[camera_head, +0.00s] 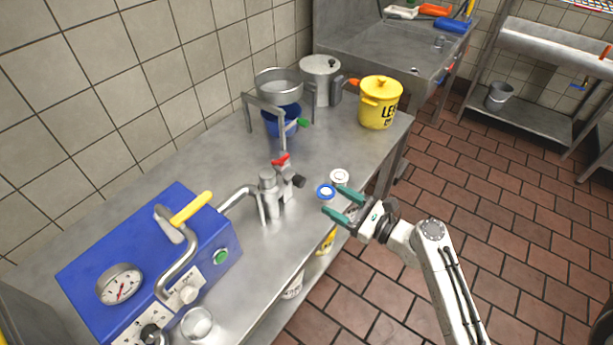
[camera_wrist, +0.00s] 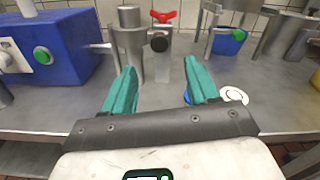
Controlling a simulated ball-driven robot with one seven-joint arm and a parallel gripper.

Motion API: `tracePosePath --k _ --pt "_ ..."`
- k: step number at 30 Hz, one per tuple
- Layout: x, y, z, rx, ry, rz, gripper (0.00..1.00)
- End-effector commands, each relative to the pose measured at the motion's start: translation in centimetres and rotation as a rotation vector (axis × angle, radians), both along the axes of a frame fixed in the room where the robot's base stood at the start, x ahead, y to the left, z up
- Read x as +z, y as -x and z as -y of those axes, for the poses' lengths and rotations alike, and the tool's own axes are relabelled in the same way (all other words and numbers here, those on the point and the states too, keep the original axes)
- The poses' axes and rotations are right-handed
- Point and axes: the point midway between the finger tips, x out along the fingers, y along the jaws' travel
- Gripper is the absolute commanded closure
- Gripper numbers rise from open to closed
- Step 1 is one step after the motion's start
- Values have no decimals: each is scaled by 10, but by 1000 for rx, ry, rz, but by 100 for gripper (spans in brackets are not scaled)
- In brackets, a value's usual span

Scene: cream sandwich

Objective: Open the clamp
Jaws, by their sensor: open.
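A steel fixture with two upright cylinders (camera_head: 268,196) stands on the metal table; it looks like the clamp. It has a red wing-shaped handle (camera_head: 281,160) on top and a black knob (camera_head: 299,181) on its side. In the wrist view the red handle (camera_wrist: 165,16) and black knob (camera_wrist: 158,42) show straight ahead, between the lines of my fingers. My gripper (camera_head: 335,203) has teal fingers and is open and empty. It is over the table's front edge, to the right of the fixture and apart from it. Both fingers (camera_wrist: 159,68) show in the wrist view.
A blue machine (camera_head: 150,260) with a gauge and yellow lever stands left, joined by a pipe to the fixture. A blue-rimmed lid (camera_head: 326,191) and a white lid (camera_head: 340,176) lie near my fingers. A yellow pot (camera_head: 379,103) and steel pots (camera_head: 320,80) stand farther back.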

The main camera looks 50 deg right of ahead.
Motion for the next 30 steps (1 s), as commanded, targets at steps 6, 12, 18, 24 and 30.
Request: tracePosePath --k 6,12,18,24,30 --pt "3 -27 -2 3 -2 3 41" --pt "3 -64 -3 5 -2 3 41" --pt "1 -93 -4 3 -1 1 41" --pt "0 -105 -5 3 0 -1 41" --pt "0 -107 -5 3 1 -1 41"
